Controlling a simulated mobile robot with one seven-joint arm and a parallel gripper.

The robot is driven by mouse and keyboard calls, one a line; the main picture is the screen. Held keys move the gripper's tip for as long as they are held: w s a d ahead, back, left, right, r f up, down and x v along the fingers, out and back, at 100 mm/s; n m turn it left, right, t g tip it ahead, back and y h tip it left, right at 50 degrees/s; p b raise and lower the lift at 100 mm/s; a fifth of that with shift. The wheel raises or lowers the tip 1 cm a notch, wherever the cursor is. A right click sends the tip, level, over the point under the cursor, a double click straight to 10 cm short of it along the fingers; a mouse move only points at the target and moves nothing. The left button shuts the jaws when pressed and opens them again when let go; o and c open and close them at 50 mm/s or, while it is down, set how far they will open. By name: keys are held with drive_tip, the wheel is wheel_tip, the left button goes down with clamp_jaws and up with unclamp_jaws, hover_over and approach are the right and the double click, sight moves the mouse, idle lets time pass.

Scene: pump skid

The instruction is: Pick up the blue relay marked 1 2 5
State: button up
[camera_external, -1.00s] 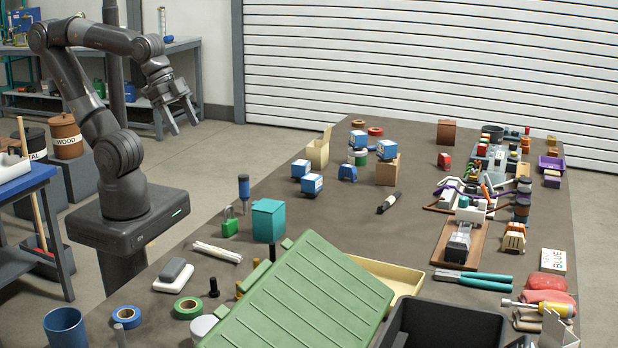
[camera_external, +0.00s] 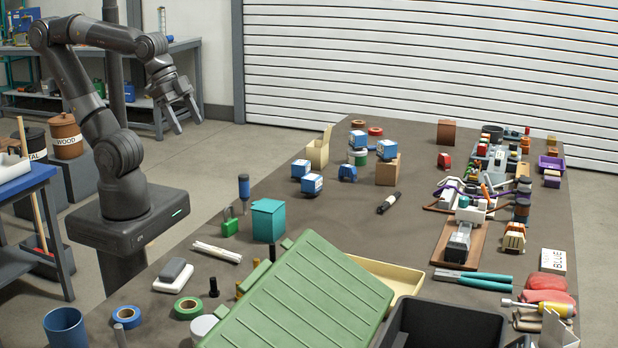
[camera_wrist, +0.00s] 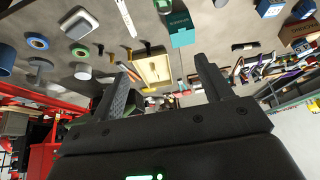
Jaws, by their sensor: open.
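Several blue relays with pale sides are near the table's far left. One relay (camera_external: 300,168) and another relay (camera_external: 312,184) lie close together, with a third relay (camera_external: 348,173) to their right. A fourth relay (camera_external: 358,138) is raised on a stack of round items, and a fifth relay (camera_external: 387,149) sits on a cardboard box (camera_external: 387,171). I cannot read the numbers, so I cannot tell which is marked 1 2 5. My gripper (camera_external: 188,125) is open and empty, above the floor left of the table. Two blue blocks show at the wrist view's top right, one of them (camera_wrist: 268,8) partly cut off.
A teal box (camera_external: 268,221) and green padlock (camera_external: 230,227) stand nearer the front left. An open beige box (camera_external: 317,153) is behind the relays. A black pen (camera_external: 388,202) lies to their right. The table's middle, around the pen, is mostly clear.

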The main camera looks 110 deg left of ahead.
drive_tip(key=w+a+g+y, duration=0.1)
drive_tip(key=w+a+g, duration=0.1)
drive_tip(key=w+a, duration=0.6)
drive_tip(key=m+g+h, duration=0.1)
drive_tip(key=g, duration=0.2)
approach(312, 176)
drive_tip(key=shift+w+d+f, duration=0.1)
drive_tip(key=shift+d+f, duration=0.3)
drive_tip(key=shift+d, duration=0.15)
drive_tip(key=f, duration=0.5)
drive_tip(key=shift+a+f, duration=0.4)
drive_tip(key=shift+f, duration=2.7)
drive_tip(key=shift+c, duration=0.5)
